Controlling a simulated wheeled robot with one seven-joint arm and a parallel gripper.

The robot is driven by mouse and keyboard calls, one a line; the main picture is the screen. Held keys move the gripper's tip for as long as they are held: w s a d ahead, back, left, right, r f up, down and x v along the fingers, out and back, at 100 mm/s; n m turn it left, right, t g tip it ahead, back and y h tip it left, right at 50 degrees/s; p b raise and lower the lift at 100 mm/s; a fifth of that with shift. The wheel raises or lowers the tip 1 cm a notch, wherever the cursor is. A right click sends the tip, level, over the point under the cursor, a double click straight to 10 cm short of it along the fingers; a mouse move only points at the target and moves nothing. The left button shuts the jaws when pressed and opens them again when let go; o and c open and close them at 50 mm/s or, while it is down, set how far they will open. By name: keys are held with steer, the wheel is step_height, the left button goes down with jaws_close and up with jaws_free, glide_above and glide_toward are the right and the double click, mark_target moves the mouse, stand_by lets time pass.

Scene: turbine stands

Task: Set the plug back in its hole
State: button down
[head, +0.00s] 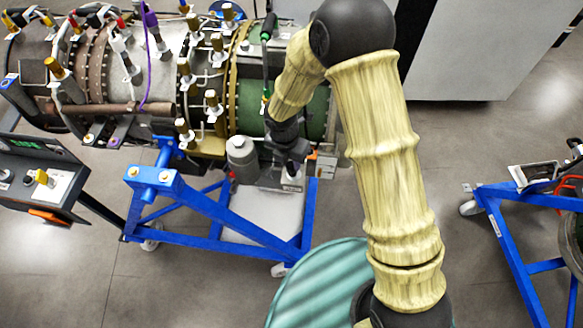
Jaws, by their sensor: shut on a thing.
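My gripper (290,172) points down beside the green section (312,115) of the turbine, above the grey tray of the blue stand. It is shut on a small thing. The black wrist and the steep view hide most of what it holds, so I cannot tell its shape or whether it is the plug. The turbine (150,75) lies across the upper left and carries several brass-and-white fittings. I cannot make out the plug's hole; my arm covers part of the turbine's right end.
A grey-white canister (241,155) stands close to the left of my gripper. The blue stand frame (215,205) runs below. A control panel (42,175) is at the left, and another blue stand (510,235) is at the right. Grey floor (200,295) lies open in front.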

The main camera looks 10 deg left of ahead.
steer(key=shift+w+a+r, duration=0.2)
steer(key=shift+a+r, duration=0.1)
steer(key=shift+r, duration=0.1)
steer(key=c, duration=1.4)
jaws_free()
steer(key=o, duration=0.3)
steer(key=shift+s+d, duration=0.1)
steer(key=shift+s, duration=0.1)
steer(key=shift+o, duration=0.2)
steer(key=shift+s, duration=0.15)
steer(key=shift+o, duration=0.8)
steer(key=shift+d+f, duration=0.1)
steer(key=shift+f, duration=0.05)
